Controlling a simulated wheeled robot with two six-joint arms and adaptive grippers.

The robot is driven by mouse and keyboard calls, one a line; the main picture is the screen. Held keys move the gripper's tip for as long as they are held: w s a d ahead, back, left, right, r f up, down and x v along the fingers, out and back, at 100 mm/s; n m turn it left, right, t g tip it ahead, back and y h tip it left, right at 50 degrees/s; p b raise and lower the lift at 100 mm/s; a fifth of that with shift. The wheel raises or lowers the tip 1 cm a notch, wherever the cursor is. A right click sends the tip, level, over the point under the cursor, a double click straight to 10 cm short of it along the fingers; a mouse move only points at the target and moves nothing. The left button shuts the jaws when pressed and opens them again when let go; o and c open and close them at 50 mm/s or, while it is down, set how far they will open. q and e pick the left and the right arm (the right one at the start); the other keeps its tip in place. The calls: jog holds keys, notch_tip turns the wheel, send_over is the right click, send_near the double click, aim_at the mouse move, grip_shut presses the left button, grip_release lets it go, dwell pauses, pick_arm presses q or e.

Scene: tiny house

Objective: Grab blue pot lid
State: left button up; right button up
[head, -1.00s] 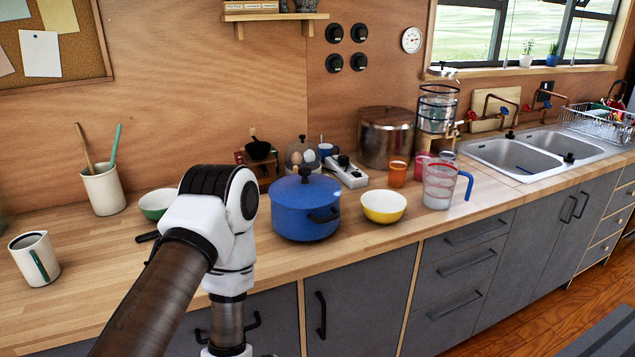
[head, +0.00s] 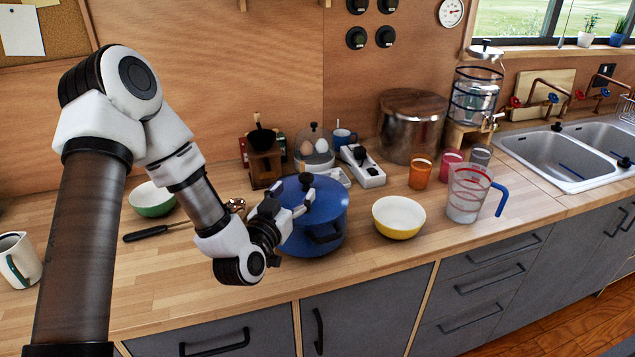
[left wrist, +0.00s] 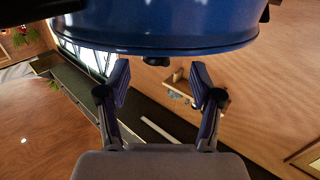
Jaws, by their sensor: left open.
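The blue pot (head: 318,240) stands on the counter with its blue lid (head: 330,194) on and a dark knob (head: 306,179) on top. My left gripper (head: 300,198) is open at the near left of the lid, its fingers close to the knob. In the left wrist view, the blue lid (left wrist: 155,30) fills the top and its dark knob (left wrist: 157,61) lies just beyond the two spread fingertips (left wrist: 160,84). Nothing is between the fingers. In the head view the gripper covers part of the pot's left side. My right gripper is not in view.
A yellow bowl (head: 399,217) stands right of the pot, with a measuring jug (head: 464,195) and an orange cup (head: 420,172) beyond. An egg dome (head: 314,148) and power strip (head: 362,167) are behind. A green bowl (head: 152,200) and black-handled utensil (head: 150,232) lie left.

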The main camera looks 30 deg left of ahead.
aim_at(303, 181)
pick_arm(q)
jog(key=shift+w+d+r+t+p, duration=0.15)
jog(key=shift+w+r+p, duration=0.15)
jog(key=shift+r+p, duration=0.15)
jog(key=shift+w+d+r+t+p, duration=0.15)
jog(key=shift+w+r+p, duration=0.15)
jog(key=shift+r, duration=0.2)
jog(key=w, duration=0.1)
jog(key=w+f, duration=0.1)
jog(key=w, duration=0.1)
jog(key=w+a, duration=0.1)
jog(key=shift+w+a+f+p, duration=0.15)
jog(key=shift+f+p, duration=0.1)
jog(key=shift+p, duration=0.15)
jog(key=shift+s+r, duration=0.15)
jog(key=shift+s, duration=0.05)
jog(key=shift+c, duration=0.2)
jog(key=shift+s+r, duration=0.1)
jog(key=shift+s, duration=0.1)
jog(key=c, duration=0.6)
jog(key=shift+d, duration=0.2)
jog(key=c, duration=0.6)
jog(key=shift+w, duration=0.1)
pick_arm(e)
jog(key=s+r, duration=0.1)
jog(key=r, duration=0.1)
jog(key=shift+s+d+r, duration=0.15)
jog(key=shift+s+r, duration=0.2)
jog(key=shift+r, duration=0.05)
